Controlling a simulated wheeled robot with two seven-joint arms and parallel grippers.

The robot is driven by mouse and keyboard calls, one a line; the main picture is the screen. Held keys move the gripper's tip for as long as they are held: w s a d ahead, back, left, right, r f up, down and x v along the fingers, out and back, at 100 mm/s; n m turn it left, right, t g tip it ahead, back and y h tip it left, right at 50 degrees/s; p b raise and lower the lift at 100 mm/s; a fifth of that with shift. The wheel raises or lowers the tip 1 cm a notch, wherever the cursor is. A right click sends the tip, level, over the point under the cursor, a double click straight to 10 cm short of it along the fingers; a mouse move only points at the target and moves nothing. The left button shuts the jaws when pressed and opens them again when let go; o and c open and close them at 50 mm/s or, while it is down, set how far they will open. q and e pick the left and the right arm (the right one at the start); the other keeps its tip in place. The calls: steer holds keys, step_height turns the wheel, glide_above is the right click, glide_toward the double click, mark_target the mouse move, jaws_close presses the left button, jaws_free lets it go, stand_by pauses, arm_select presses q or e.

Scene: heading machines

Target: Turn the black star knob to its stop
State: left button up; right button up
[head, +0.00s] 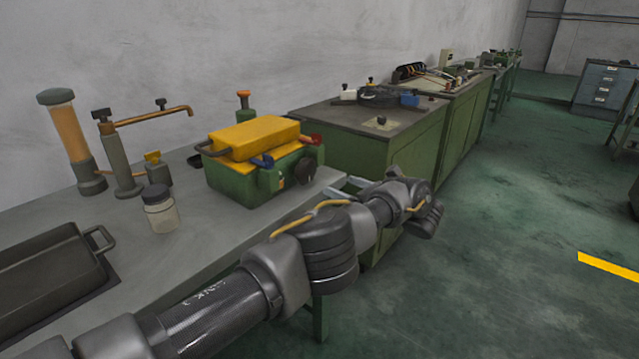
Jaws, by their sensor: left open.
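The black star knob (306,170) sits on the front right face of a green box-shaped machine (235,182) with a yellow top, on the grey bench. My left arm reaches across the front of the bench from the lower left. My left gripper (338,190) is at the bench's right end, its pale fingers pointing left towards the knob. It is open, with nothing seen between its fingers, and looks a little right of and below the knob, apart from it. My right gripper is not in view.
A jar (161,209), a copper-coloured tap (150,118) and an orange cylinder (70,140) stand left of the machine. A dark lidded tray (45,285) lies at the bench's left. Further green cabinets (385,150) line the wall. The floor at right is largely clear.

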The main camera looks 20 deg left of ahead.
mark_target(309, 174)
arm_select(q)
steer(key=x, duration=1)
steer(key=shift+a+f, duration=0.1)
steer(key=shift+a, duration=0.2)
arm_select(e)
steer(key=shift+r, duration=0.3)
arm_select(q)
steer(key=c, duration=1)
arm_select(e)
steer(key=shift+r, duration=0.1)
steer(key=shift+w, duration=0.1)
